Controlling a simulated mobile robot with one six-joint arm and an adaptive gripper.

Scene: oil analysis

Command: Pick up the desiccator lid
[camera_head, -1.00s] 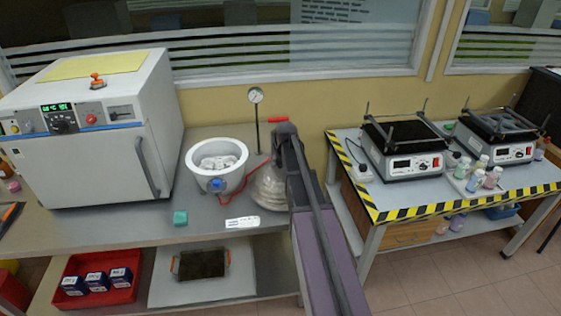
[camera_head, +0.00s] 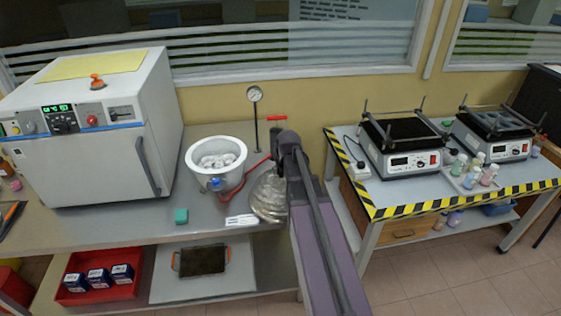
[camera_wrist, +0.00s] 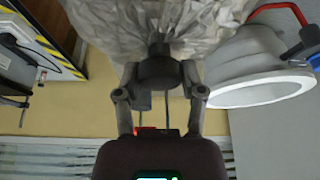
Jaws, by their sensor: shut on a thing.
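The desiccator lid (camera_head: 268,195) is a clear, wrinkled-looking glass dome right of the white desiccator bowl (camera_head: 216,142), near the bench's front edge. In the wrist view the lid (camera_wrist: 150,25) fills the top middle, with its dark knob (camera_wrist: 157,68) pointing at my gripper. My gripper (camera_wrist: 160,88) is shut on this knob, one finger on each side. In the head view my own arm hides the gripper and the lid's right side. I cannot tell whether the lid touches the bench. The bowl (camera_wrist: 262,95) is apart from the lid at the right in the wrist view.
A red hose joins the bowl's side near a gauge on a stand (camera_head: 255,95). A striped-edge table (camera_head: 400,210) with two hotplate-like devices stands right.

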